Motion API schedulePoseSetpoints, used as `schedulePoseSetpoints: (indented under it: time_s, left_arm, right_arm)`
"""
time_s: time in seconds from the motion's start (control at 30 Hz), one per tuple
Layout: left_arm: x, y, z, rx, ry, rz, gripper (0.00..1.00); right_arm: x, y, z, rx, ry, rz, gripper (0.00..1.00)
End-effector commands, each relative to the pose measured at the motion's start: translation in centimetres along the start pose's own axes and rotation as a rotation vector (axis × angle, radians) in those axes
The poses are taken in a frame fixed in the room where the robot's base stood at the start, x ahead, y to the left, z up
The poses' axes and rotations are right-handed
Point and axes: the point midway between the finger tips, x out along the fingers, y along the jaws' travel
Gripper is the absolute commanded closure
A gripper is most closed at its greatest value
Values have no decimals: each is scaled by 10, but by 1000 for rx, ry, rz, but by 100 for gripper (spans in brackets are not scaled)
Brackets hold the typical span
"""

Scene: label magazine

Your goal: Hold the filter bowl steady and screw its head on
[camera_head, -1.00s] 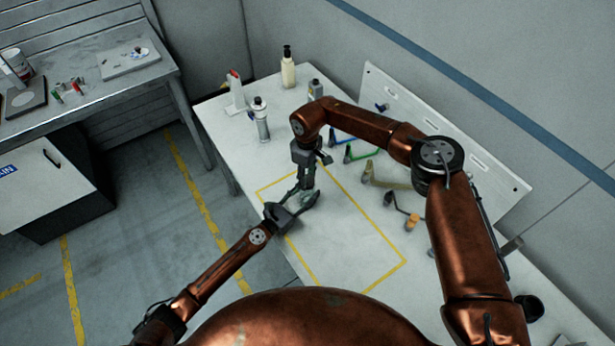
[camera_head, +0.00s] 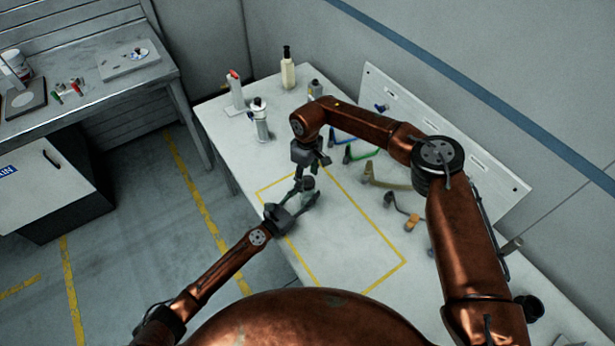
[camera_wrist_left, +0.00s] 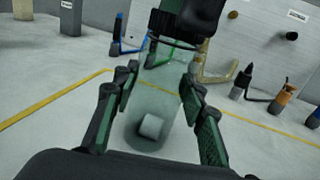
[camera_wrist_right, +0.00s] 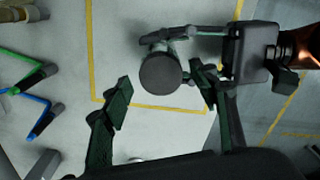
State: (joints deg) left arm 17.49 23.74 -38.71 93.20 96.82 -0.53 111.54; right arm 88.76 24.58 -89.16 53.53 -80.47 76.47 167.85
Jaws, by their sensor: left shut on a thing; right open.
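The clear filter bowl (camera_wrist_left: 150,110) stands upright on the table between the fingers of my left gripper (camera_wrist_left: 160,95), which is shut on it. A pale block shows through its wall. The dark round head (camera_wrist_right: 160,74) sits on top of the bowl; it also shows in the head view (camera_head: 308,183). Whether its thread is engaged cannot be told. My right gripper (camera_head: 312,170) is open above the head. In the right wrist view its fingers (camera_wrist_right: 163,92) are spread, one to each side of the head and apart from it.
A yellow outline (camera_head: 372,228) marks the table around the bowl. Bottles (camera_head: 288,68) and a spray can (camera_head: 260,120) stand at the back left. The outline's front part is clear.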

Motion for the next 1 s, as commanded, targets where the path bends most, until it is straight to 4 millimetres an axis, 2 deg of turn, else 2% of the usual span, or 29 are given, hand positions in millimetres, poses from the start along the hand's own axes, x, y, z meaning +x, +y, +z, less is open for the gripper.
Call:
schedulePoseSetpoints:
  time_s: [0.33,0.6,0.73,0.87,1.0]
  left_arm:
    - [0,1,0,1,0,2,100]
    - [0,1,0,1,0,1,100]
    - [0,1,0,0,0,1,100]
    - [0,1,0,0,0,1,100]
    - [0,1,0,0,0,1,100]
  right_arm:
    - [-40,0,0,-1,1,1,45]
    - [-43,0,0,0,0,0,45]
    - [-44,-3,-4,-12,14,-9,48]
    - [-48,-18,-23,-82,88,-54,48]
    - [-65,-49,-65,-223,263,-132,48]
